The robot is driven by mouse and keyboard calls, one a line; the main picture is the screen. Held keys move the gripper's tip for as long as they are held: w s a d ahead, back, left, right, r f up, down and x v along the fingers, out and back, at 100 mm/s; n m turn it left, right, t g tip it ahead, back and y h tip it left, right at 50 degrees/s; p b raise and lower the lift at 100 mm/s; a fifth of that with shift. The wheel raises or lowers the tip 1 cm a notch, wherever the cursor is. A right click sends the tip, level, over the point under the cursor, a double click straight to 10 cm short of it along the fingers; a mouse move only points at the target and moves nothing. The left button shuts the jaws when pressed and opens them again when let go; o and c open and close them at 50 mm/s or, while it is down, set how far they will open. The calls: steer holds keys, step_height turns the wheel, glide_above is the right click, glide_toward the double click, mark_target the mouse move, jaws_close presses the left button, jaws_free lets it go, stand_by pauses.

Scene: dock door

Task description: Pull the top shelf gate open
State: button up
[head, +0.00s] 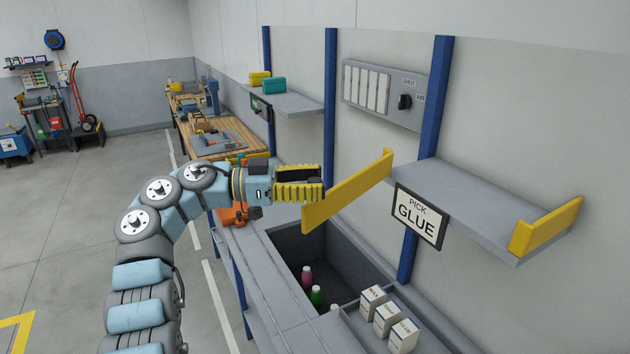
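The top shelf (480,195) is a grey board on the right wall with a "PICK GLUE" sign (419,216) on its front. A long yellow gate (345,193) joins the shelf's left end and sticks out from it toward the lower left, clear of the shelf front. A short yellow end board (545,225) stands at the shelf's right end. My gripper (318,183) is just left of the gate, its fingertips overlapping the gate's upper edge near the free end. The fingers look apart, with nothing seen between them. Whether they touch the gate cannot be told.
Below is a grey bench with a dark bin (300,244) holding bottles, and white boxes (388,318) beside it. A blue post (421,160) stands behind the shelf. A wall panel with a black knob (404,102) is above.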

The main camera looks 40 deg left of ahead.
steer(key=shift+r, duration=0.1)
steer(key=v, duration=0.7)
steer(key=shift+s+a, duration=0.15)
steer(key=shift+s, duration=0.05)
stand_by(0.3)
